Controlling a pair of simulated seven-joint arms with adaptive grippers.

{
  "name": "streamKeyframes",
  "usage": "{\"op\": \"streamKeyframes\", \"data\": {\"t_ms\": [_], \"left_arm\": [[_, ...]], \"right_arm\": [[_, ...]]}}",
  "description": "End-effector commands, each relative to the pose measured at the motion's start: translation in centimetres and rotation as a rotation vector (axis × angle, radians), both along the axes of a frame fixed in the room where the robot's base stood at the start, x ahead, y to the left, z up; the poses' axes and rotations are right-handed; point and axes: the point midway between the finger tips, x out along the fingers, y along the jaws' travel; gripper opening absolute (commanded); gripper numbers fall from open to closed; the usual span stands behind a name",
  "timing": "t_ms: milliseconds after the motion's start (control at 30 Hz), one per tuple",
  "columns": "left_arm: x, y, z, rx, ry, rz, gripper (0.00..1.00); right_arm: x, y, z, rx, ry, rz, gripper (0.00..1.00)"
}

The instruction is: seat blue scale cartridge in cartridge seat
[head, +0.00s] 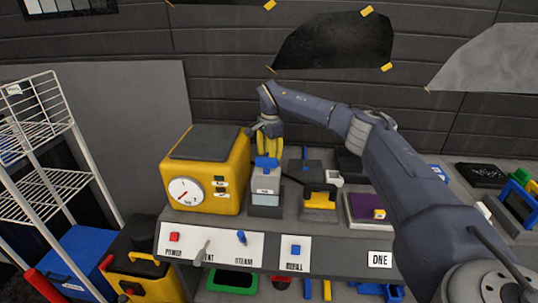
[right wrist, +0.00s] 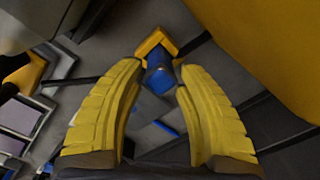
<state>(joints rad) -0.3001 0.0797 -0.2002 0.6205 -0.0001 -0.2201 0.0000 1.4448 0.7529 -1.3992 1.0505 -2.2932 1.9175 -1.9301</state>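My right gripper (head: 268,152) points down between the yellow machine and the yellow-black device on the bench. In the right wrist view its yellow fingers (right wrist: 161,68) are apart, with a blue block (right wrist: 159,78) between or just beyond their tips. Thin gaps show at the block's sides. A yellow bracket-like part (right wrist: 155,42) lies against the block's far end. In the head view a blue piece (head: 265,162) shows just below the fingers, above a grey and pale-blue container (head: 265,188). I cannot tell for sure which part is the cartridge or its seat. My left gripper is out of view.
The yellow machine (head: 205,172) with a dial stands close left of the gripper. The yellow-black device (head: 319,200) stands to the right. A front panel (head: 212,243) carries controls. A white wire rack (head: 40,145) is at far left.

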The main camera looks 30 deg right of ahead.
Motion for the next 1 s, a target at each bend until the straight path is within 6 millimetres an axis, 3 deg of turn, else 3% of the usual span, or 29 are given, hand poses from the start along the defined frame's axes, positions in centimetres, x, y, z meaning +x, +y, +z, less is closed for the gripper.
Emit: {"op": "streamKeyframes", "data": {"t_ms": [367, 800, 1000], "left_arm": [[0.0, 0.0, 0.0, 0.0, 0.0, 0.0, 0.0], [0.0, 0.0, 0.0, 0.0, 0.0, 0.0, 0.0], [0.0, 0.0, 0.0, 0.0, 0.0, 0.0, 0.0]], "right_arm": [[0.0, 0.0, 1.1, 0.0, -0.002, 0.0, 0.35], [-0.1, -0.2, 8.5, 0.0, -0.002, -0.001, 0.35], [-0.1, -0.3, 11.0, 0.0, -0.002, -0.001, 0.35]]}}
